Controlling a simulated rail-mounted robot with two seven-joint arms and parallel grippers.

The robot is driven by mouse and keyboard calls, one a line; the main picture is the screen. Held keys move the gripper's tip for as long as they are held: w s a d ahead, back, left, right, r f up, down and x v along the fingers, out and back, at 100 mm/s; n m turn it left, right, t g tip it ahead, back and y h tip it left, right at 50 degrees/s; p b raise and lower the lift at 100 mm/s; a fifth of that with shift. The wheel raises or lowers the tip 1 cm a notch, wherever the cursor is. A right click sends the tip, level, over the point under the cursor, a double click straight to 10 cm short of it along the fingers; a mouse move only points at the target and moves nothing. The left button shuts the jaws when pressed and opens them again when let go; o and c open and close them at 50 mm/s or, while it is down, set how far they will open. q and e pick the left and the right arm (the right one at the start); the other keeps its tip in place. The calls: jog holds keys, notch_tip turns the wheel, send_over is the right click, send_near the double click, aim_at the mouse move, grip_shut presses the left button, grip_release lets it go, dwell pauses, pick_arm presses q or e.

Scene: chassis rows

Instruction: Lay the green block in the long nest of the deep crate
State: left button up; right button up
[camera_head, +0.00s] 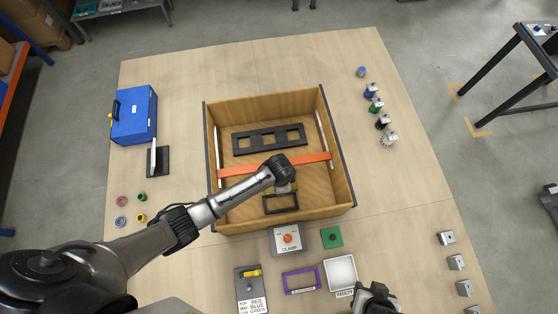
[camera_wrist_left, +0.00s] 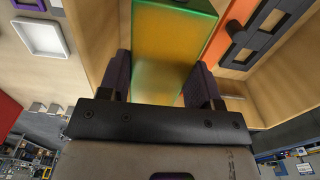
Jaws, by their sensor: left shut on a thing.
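My left gripper (camera_head: 284,186) is inside the deep wooden crate (camera_head: 341,178), low over its near half. In the left wrist view, it (camera_wrist_left: 160,90) is shut on the green block (camera_wrist_left: 170,45), whose faces look yellow-orange with green edges. In the head view my gripper mostly hides the block. A black frame with one long opening (camera_head: 281,212), seemingly the long nest, lies on the crate floor just below the gripper. Whether the block touches it cannot be told. My right gripper (camera_head: 375,293) is at the bottom edge; its jaws are unclear.
An orange bar (camera_head: 314,162) crosses the crate, close to my left arm. A black three-opening rack (camera_head: 269,139) lies beyond it. The crate walls stand high around the gripper.

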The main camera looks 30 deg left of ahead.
pick_arm(q)
jog(key=shift+s+d+f, duration=0.15)
jog(key=shift+d+f, duration=0.1)
jog(key=shift+f, duration=0.3)
jog(key=shift+f+b, duration=7.85)
jog(key=shift+f, duration=1.9)
jog(key=shift+f+b, duration=0.45)
jog(key=shift+f, duration=0.35)
pick_arm(e)
notch_tip(320, 180, down, 17)
jog(key=shift+s+d+r, duration=0.15)
jog(key=shift+r, duration=0.05)
jog(key=shift+d+r, duration=0.15)
jog(key=shift+r, duration=0.1)
pick_arm(q)
jog(key=shift+p, duration=0.45)
pick_arm(e)
jog(key=shift+a+r, duration=0.2)
pick_arm(q)
jog(key=shift+f+b, duration=0.4)
jog(key=shift+f, duration=0.15)
pick_arm(e)
jog(key=shift+d+f, duration=0.2)
jog(key=shift+f, duration=0.25)
